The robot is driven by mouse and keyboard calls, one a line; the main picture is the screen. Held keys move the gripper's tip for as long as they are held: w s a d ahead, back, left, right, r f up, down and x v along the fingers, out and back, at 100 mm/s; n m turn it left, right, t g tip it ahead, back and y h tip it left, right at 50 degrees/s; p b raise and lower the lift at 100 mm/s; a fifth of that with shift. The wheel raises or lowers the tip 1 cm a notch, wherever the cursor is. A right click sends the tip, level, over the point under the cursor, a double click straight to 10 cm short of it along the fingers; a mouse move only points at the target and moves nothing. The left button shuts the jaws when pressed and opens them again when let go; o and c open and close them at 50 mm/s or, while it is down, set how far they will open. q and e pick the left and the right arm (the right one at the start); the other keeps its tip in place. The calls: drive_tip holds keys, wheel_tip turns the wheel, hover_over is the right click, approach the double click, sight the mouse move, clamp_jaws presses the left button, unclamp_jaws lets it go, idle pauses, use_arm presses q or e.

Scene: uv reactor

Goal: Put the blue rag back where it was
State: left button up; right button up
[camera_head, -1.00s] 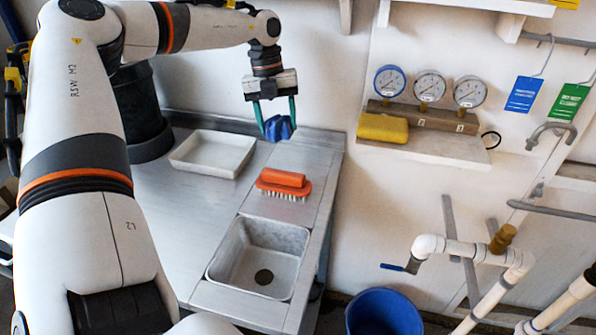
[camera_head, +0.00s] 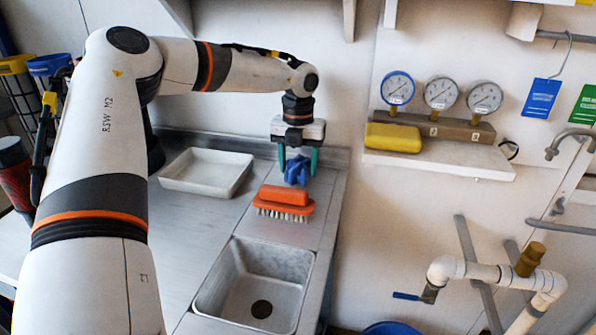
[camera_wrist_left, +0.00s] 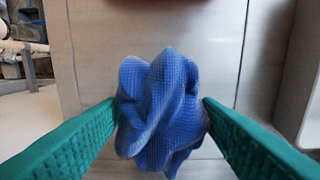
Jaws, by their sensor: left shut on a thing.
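The blue rag (camera_head: 297,170) is bunched up between the green fingers of my left gripper (camera_head: 297,165), above the back right part of the metal counter. In the left wrist view the crumpled rag (camera_wrist_left: 162,110) is pinched between both green fingers (camera_wrist_left: 160,112). In the head view it hangs just behind the orange brush. I cannot tell whether its lower edge touches the counter. My right gripper is not in view.
An orange brush (camera_head: 284,198) lies on the metal counter (camera_head: 195,228) between the rag and the sink (camera_head: 258,280). A white tray (camera_head: 206,172) stands to the left. A shelf (camera_head: 440,163) holds a yellow sponge (camera_head: 393,137) and gauges (camera_head: 441,93).

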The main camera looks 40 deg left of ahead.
use_arm(q)
drive_tip(key=shift+f, duration=0.9)
drive_tip(key=o, duration=0.9)
drive_tip(key=shift+f, duration=0.1)
